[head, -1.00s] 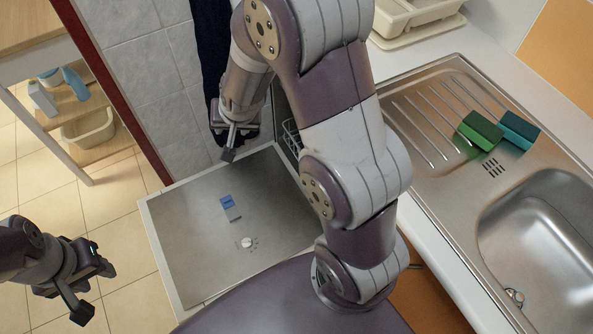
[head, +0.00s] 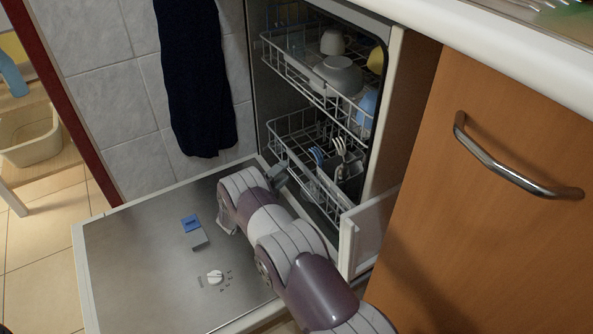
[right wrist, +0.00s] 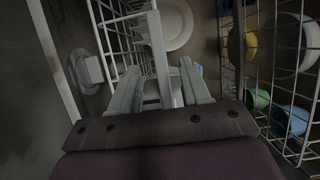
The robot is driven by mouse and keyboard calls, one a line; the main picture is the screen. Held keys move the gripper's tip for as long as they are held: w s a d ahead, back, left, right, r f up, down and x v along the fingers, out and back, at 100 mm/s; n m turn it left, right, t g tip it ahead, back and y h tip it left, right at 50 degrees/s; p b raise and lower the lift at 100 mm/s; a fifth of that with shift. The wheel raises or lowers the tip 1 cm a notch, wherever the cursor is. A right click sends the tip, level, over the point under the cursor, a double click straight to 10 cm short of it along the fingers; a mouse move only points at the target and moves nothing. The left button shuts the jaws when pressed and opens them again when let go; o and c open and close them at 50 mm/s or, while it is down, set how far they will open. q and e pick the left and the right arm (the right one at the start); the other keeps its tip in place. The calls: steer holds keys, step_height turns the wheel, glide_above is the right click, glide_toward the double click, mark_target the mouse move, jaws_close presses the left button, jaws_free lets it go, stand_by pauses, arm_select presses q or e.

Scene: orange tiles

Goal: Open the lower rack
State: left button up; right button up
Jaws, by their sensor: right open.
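The lower rack (head: 312,184) is a white wire basket low inside the open dishwasher, its front close to the opening. It holds blue items and cutlery (head: 340,147). My right gripper (head: 279,175) is at the left part of the rack's front, above the hinge end of the door, and my arm partly hides this area. In the right wrist view my right gripper (right wrist: 160,88) is open, with light rack wire (right wrist: 158,45) in front of and between its fingers. I cannot tell whether they touch. My left gripper is not in view.
The upper rack (head: 290,76) holds bowls and cups above. A wooden cabinet (head: 450,230) with a metal handle (head: 505,172) stands at right. A dark towel (head: 195,80) hangs at left.

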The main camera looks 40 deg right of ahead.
mark_target(295, 161)
steer(key=b+x, duration=0.3)
steer(key=x, duration=0.5)
steer(key=shift+f+b, duration=0.15)
steer(key=shift+b, duration=0.25)
jaws_close()
